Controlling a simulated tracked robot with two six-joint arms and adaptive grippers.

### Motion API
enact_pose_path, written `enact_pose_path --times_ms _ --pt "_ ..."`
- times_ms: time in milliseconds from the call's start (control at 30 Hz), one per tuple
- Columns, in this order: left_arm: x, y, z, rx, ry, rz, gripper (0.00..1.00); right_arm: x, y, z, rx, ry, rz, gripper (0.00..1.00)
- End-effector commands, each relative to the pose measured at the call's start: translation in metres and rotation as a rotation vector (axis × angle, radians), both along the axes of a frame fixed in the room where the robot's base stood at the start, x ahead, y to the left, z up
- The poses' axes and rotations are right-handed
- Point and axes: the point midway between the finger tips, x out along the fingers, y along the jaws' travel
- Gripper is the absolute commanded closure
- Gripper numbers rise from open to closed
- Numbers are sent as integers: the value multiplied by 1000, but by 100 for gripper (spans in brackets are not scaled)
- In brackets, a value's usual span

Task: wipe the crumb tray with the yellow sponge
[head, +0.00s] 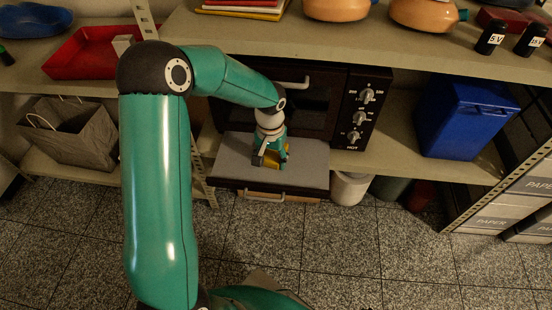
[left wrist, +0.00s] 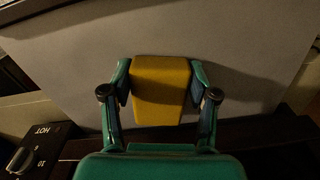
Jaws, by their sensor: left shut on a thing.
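The crumb tray (head: 308,157) is a flat grey sheet pulled out in front of the dark oven. It fills much of the left wrist view (left wrist: 60,75) as a grey surface. The yellow sponge (left wrist: 160,88) sits between the two fingers of my left gripper (left wrist: 160,95), which is shut on it. In the head view my left gripper (head: 270,158) is low over the tray, with the sponge (head: 272,160) partly hidden by the fingers. Whether the sponge touches the tray is hard to tell. My right gripper does not show.
The oven's knob panel (head: 362,108) stands right behind the tray. A blue bin (head: 467,118) is on the shelf to the right, a paper bag (head: 70,132) to the left. A white bucket (head: 350,188) stands below right of the tray. The tiled floor in front is mostly clear.

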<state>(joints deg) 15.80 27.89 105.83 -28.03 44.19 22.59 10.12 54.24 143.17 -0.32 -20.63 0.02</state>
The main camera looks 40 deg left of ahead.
Motion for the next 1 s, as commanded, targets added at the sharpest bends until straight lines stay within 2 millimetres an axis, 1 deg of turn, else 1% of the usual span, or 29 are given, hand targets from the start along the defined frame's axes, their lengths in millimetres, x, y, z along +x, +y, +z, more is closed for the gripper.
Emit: enact_pose_path --times_ms 233,533,900,1000 --pt "-11 19 -2 0 0 4 69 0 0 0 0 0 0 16" --pt "-18 29 -3 -1 2 3 69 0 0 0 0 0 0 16" --pt "-34 53 -1 0 4 4 69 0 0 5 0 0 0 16" --pt "-35 55 0 -1 3 2 69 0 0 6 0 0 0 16"
